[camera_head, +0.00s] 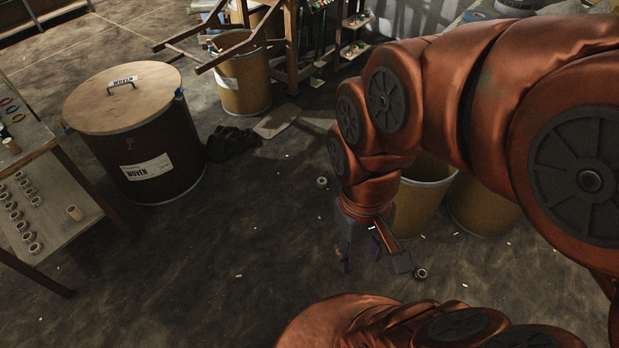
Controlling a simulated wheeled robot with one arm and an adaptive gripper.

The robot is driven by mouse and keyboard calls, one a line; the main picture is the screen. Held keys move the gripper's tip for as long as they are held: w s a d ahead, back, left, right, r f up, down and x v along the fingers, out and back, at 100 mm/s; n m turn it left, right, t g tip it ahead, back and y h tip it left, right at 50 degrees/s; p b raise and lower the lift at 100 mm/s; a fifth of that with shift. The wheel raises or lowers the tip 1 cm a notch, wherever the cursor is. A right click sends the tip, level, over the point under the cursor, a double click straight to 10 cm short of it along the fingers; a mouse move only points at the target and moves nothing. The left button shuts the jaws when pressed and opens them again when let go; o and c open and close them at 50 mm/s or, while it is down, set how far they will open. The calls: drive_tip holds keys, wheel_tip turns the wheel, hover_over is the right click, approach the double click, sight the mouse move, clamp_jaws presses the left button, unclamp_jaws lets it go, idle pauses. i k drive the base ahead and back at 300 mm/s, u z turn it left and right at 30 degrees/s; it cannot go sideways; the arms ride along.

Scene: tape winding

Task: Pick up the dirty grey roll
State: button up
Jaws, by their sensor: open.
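My gripper (373,262) points down over the dark floor with its fingers spread apart. A small roll (421,273) with a dark centre lies on the floor just right of the right fingertip, outside the fingers. Another small, pale greyish roll (322,183) lies on the floor left of my wrist and farther back. I cannot tell for sure which of the two is the dirty grey one. A dark purplish shape shows between the fingers; I cannot make out what it is.
A lidded drum (150,168) marked WOVEN stands at left. A table (62,215) with several small rolls is at the left edge. Open tan bins (415,205) stand behind my arm. A dark heap (232,143) lies beside the drum. The floor at centre left is mostly clear.

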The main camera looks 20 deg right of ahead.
sight(320, 179)
drive_tip(key=u, duration=0.45)
drive_tip(key=i, duration=1.1)
drive_tip(key=z, duration=0.4)
drive_tip(key=i, duration=0.85)
drive_tip(key=z, duration=0.65)
